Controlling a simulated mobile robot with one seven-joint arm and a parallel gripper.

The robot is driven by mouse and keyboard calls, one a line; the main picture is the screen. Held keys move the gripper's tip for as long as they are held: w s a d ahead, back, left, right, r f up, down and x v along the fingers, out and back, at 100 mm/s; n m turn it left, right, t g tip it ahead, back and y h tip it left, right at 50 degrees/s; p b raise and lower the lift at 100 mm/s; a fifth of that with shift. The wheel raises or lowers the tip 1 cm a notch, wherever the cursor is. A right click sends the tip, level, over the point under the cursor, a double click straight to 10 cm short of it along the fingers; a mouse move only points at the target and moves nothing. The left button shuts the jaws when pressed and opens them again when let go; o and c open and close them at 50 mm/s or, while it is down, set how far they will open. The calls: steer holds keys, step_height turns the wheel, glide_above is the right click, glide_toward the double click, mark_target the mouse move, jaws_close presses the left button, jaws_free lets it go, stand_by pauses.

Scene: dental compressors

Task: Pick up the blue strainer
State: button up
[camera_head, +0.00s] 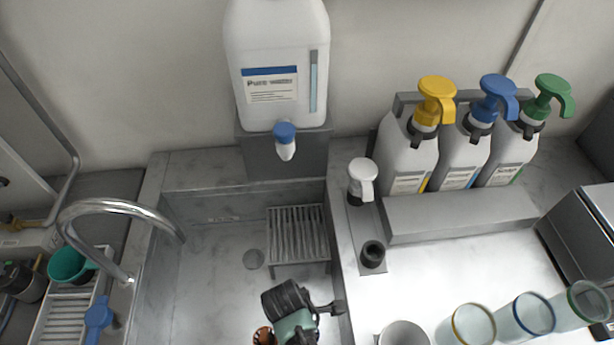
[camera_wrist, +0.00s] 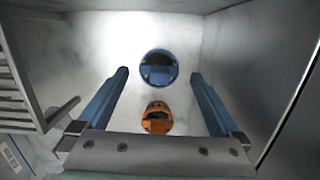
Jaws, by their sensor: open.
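The blue strainer (camera_wrist: 159,68) is a small round blue piece with a dark inside, lying on the sink floor in the wrist view. My gripper (camera_wrist: 160,75) is open, with its two blue fingers spread on either side of the strainer in the picture. Nothing is between the fingers' grip; the strainer appears beyond the fingertips, apart from them. In the head view I cannot make out the strainer; my arm covers the lower middle of the sink, and the fingers do not show clearly there.
An orange item (camera_wrist: 157,117) lies close to the strainer, nearer the gripper's base in the picture. Sink walls (camera_wrist: 258,60) rise around. A grey slatted rack (camera_head: 298,236) stands in the sink. A curved faucet (camera_head: 110,208) is at left. Several cups stand on the right counter.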

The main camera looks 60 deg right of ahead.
step_height(320, 180, down, 2)
steer(key=shift+s+d+f, duration=0.1)
